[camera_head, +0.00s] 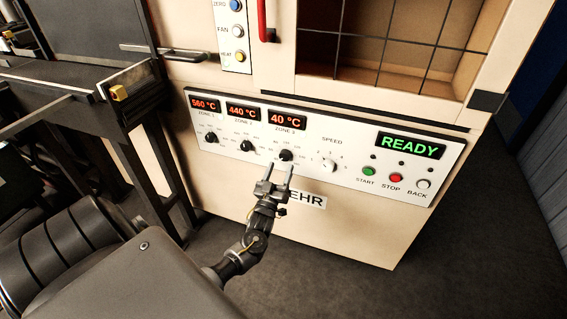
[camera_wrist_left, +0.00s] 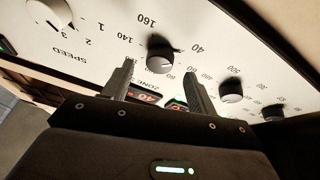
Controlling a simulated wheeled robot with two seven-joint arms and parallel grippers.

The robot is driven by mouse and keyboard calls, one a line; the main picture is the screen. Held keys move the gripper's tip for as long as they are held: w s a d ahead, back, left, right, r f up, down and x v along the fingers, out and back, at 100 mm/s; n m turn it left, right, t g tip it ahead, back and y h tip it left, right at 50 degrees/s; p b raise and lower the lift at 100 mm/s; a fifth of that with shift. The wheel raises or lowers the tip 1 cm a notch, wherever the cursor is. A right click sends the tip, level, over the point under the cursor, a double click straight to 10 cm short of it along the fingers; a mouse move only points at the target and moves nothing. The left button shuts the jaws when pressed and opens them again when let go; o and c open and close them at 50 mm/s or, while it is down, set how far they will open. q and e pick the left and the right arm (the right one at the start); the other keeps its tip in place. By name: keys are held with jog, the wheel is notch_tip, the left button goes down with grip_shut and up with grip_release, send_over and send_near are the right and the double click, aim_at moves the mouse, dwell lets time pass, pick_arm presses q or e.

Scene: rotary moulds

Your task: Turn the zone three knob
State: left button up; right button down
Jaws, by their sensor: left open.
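The zone three knob (camera_head: 285,155) is a small black knob on the white control panel, below the red display (camera_head: 288,118) reading 40 °C. My left gripper (camera_head: 282,166) is open just in front of and slightly below this knob. In the left wrist view the knob (camera_wrist_left: 160,61) shows upside down near the dial marks, between the directions of the two spread fingers (camera_wrist_left: 161,72) and a little past their tips. I cannot tell whether a finger touches it. My right gripper is not in view.
The zone two knob (camera_head: 247,146) and zone one knob (camera_head: 211,138) sit to the left; displays read 440 °C and 560 °C. The white speed knob (camera_head: 329,164) is to the right. The green screen (camera_head: 411,145) reads READY. Dark machinery (camera_head: 110,95) stands at left.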

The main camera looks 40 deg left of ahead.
aim_at(284, 159)
pick_arm(q)
jog(key=shift+x, duration=1.7)
jog(key=c, duration=1)
jog(key=shift+m, duration=0.4)
